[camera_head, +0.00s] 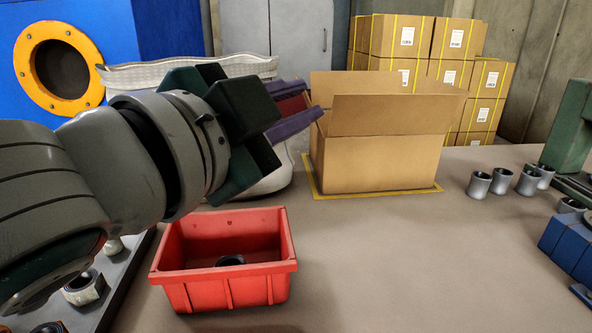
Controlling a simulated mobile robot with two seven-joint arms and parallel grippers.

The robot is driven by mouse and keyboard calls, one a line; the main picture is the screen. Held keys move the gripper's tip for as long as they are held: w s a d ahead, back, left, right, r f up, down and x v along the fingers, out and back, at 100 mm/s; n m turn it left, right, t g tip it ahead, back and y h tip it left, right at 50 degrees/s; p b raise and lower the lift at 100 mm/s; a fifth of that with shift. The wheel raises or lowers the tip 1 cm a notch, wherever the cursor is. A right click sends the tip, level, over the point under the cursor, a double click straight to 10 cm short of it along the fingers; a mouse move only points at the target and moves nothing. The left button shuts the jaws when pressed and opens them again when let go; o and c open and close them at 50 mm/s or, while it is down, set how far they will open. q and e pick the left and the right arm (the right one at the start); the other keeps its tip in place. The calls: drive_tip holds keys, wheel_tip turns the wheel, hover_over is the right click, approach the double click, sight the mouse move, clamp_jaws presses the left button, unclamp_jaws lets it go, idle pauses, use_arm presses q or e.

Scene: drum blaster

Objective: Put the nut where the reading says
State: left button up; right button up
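A metal nut (85,288) sits on a dark grey plate (118,285) at the lower left, partly covered by my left arm. My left gripper (298,108) is raised above and behind the red bin (225,288), pointing right, in front of a white sack. Its dark green body hides much of the fingers. A maroon patch shows between two purple parts at its end; I cannot tell whether it is something held. A dark ring-shaped part (231,260) lies in the red bin. No readable display shows. My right gripper is out of view.
An open cardboard box (380,165) stands inside a yellow outline. Several grey cylindrical sleeves (527,181) stand at the right, near a green fixture (570,130) and blue blocks (568,240). The white sack (125,77) is behind my arm. The middle front table is clear.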

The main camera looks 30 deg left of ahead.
use_arm(q)
drive_tip(key=s+a+f+n+g+y, duration=0.35)
drive_tip(key=s+f+n+g, duration=0.55)
drive_tip(key=f, duration=0.5)
drive_tip(key=s+f+g, duration=0.1)
drive_tip(key=s+f, duration=0.1)
drive_tip(key=s, duration=0.2)
drive_tip(key=s+f+g+h, duration=0.1)
drive_tip(key=s+f+g, duration=0.1)
drive_tip(key=s, duration=0.3)
drive_tip(key=s+f+g+h, duration=0.1)
drive_tip(key=s+g, duration=0.1)
drive_tip(key=s, duration=0.2)
drive_tip(key=shift+s+d+f, duration=0.15)
drive_tip(key=shift+d+f, duration=0.05)
drive_tip(key=shift+f, duration=0.2)
wheel_tip(320, 180, up, 60)
drive_tip(key=p, duration=6)
